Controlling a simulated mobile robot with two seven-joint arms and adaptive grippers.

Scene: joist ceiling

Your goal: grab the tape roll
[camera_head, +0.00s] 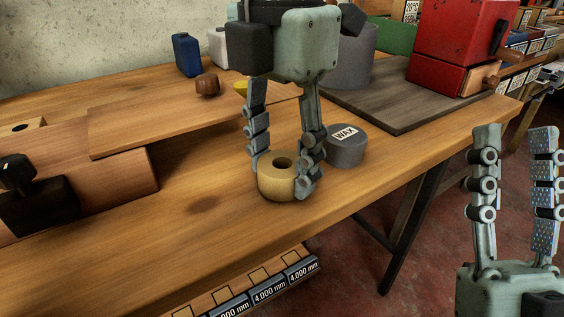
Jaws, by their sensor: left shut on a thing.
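The tape roll (277,183) is a tan ring with a dark hole on top. It stands flat on the wooden workbench (380,165), near its front edge. My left gripper (284,178) comes down from above, with one finger on each side of the roll. It is shut on the roll, and the right fingertip covers part of the roll's side. My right gripper (516,135) is at the lower right, pointing up beyond the bench's front edge. Its fingers are apart with nothing between them.
A grey tin labelled WAX (346,150) stands just right of the roll. Behind are a dark board (400,108), a red machine (455,50), a brown knob-like object (207,85) and a blue container (187,55). Wooden boards (120,180) lie left. The bench front-left of the roll is clear.

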